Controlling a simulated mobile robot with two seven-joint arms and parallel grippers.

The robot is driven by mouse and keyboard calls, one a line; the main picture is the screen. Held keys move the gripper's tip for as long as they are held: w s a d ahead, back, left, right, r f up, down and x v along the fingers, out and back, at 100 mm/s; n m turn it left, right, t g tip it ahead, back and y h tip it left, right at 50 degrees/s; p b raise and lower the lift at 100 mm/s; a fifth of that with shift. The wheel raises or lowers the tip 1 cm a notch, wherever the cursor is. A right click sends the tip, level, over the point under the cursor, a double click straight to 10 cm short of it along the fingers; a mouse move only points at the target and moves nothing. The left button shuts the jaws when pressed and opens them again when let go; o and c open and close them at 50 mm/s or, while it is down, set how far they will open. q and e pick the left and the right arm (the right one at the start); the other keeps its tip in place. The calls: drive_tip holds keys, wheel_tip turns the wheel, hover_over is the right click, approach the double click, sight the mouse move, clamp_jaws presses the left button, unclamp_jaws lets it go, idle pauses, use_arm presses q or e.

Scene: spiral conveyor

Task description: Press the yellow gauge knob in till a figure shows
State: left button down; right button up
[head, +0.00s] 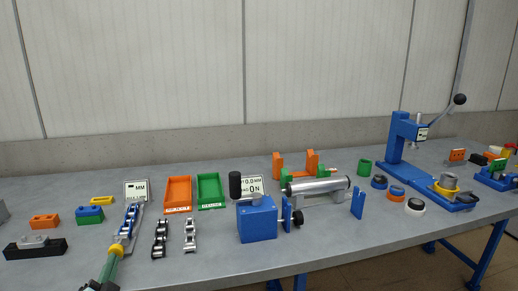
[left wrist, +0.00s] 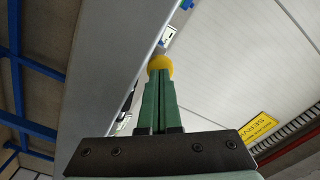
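The yellow gauge knob (head: 117,249) sits at the near end of a blue-and-silver gauge (head: 130,218) near the table's front edge. The gauge's display (head: 136,188) stands behind it and shows a dash before "MM", with no figure. My left gripper (head: 111,262) comes up from below with its green fingers together and their tips at the knob. In the left wrist view the knob (left wrist: 160,64) shows just beyond the fingertips (left wrist: 159,76), wider than the fingers. I cannot tell whether they press on it. My right gripper is out of view.
Two chain pieces (head: 160,238) lie right of the gauge. Orange (head: 177,194) and green (head: 210,190) trays lie behind them. A blue block machine (head: 257,222) stands further right. Coloured blocks (head: 89,214) and a black fixture (head: 35,247) lie left.

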use_arm(q)
drive_tip(key=shift+w, duration=0.1)
drive_tip(key=shift+x, duration=0.85)
drive_tip(key=shift+r, duration=0.2)
idle(0.6)
drive_tip(key=p+v, duration=0.2)
drive_tip(key=v, duration=0.3)
drive_tip(key=shift+d, duration=0.1)
drive_tip(key=shift+v, duration=0.85)
